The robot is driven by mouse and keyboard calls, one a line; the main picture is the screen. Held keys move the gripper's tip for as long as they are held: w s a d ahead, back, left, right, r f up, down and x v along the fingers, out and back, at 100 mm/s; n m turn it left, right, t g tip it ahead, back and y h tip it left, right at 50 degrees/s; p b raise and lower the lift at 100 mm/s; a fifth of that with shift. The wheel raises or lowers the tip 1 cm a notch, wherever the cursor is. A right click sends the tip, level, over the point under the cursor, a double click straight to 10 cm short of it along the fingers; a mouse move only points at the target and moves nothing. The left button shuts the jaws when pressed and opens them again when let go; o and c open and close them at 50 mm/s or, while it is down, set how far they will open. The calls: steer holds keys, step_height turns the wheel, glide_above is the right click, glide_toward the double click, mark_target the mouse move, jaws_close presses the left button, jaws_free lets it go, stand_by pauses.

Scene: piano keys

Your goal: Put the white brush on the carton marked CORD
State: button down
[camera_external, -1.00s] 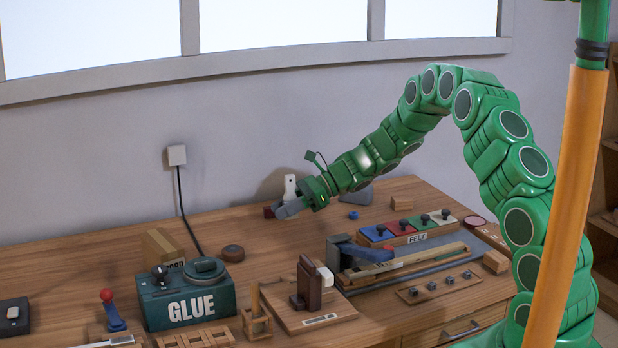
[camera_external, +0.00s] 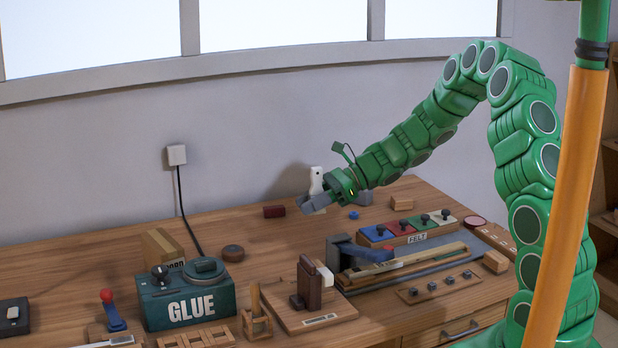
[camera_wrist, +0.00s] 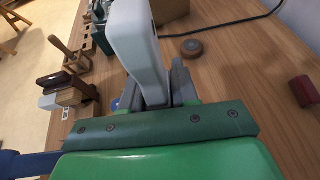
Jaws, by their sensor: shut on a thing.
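The white brush (camera_external: 316,180) stands up from my gripper (camera_external: 310,204), above the back of the workbench. In the wrist view, the white brush (camera_wrist: 137,40) rises between the grey fingers of my gripper (camera_wrist: 160,88), which is shut on it. Its lower end is hidden by the gripper. The brown carton (camera_external: 158,246) stands at the left behind the green GLUE box; its lettering is partly covered, with only part of the word CORD showing. The carton also shows at the top of the wrist view (camera_wrist: 172,10).
The GLUE box (camera_external: 185,300) stands in front of the carton, and a black cord runs down the wall behind it. A round brown puck (camera_external: 233,253) and a dark red block (camera_external: 274,211) lie between carton and gripper. The bench around them is mostly clear.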

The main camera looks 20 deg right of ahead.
steer(key=s+a+r+g, duration=0.1)
steer(key=a+r, duration=0.2)
steer(key=a, duration=0.6)
steer(key=s+a+r+n, duration=0.1)
steer(key=a+r, duration=0.2)
steer(key=a, duration=0.6)
steer(key=s+a+r+g, duration=0.15)
steer(key=a+r, duration=0.25)
steer(key=a, duration=0.6)
glide_above(157, 240)
steer(key=s, duration=0.1)
steer(key=shift+t, duration=0.45)
steer(key=f, duration=0.8)
steer(key=shift+s+d+f, duration=0.15)
steer(key=shift+d+f, duration=0.15)
steer(key=shift+d, duration=0.1)
steer(key=shift+w+a+f, duration=0.4)
steer(key=shift+w+f, duration=0.1)
steer(key=shift+f, duration=0.2)
steer(key=shift+w+f, duration=0.1)
steer(key=shift+f, duration=1.55)
steer(key=shift+f, duration=0.1)
